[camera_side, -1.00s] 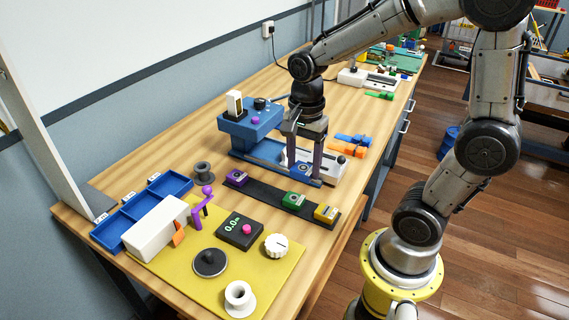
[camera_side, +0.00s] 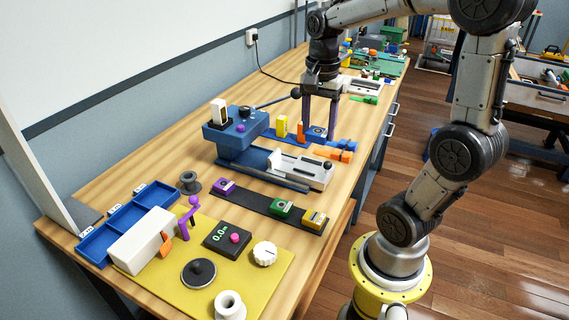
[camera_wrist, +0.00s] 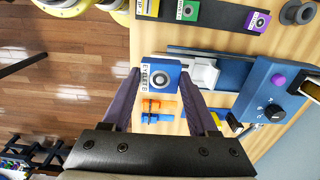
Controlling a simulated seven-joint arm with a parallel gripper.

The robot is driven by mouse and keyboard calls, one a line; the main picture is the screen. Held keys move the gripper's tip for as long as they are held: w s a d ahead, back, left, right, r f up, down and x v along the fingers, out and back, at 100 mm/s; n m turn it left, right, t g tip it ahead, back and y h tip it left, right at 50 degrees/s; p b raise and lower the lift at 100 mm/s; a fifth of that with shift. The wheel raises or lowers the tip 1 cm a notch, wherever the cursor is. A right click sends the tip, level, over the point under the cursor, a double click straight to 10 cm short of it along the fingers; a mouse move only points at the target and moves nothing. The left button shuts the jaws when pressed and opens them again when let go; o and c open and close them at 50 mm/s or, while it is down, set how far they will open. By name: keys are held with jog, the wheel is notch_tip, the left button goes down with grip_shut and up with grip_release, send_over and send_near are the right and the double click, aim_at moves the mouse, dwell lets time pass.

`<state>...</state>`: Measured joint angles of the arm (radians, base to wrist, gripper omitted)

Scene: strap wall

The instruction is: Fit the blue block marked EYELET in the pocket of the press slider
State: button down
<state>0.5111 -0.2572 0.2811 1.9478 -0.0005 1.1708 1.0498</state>
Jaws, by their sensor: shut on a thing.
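The blue block marked EYELET (camera_wrist: 161,76) is between the fingers of my gripper (camera_wrist: 160,92), its white label and ringed hole facing the wrist camera. My gripper also shows in the side view (camera_side: 319,122), behind the press and shut on the block (camera_side: 318,132). The block is apart from the press slider (camera_side: 298,166), a pale carriage with a dark knob in front of the blue press (camera_side: 237,132). In the wrist view the slider (camera_wrist: 203,74) is partly hidden by the block and a finger. Its pocket is not clear to see.
A dark rail (camera_side: 258,201) with purple, green and yellow blocks lies in front of the press. Blue and orange clamps (camera_side: 334,153) lie near my gripper, and a yellow upright piece (camera_side: 282,126) stands left of it. A press lever (camera_side: 275,101) reaches toward my fingers.

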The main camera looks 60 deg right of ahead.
jog(key=w+d+f, duration=0.2)
jog(key=w+f, duration=0.2)
jog(key=w+d+f, duration=0.2)
jog(key=w+f, duration=0.2)
jog(key=w+d+f, duration=0.3)
jog(key=w+f, duration=0.1)
jog(key=shift+f, duration=0.5)
jog(key=shift+f, duration=0.2)
jog(key=shift+f, duration=0.3)
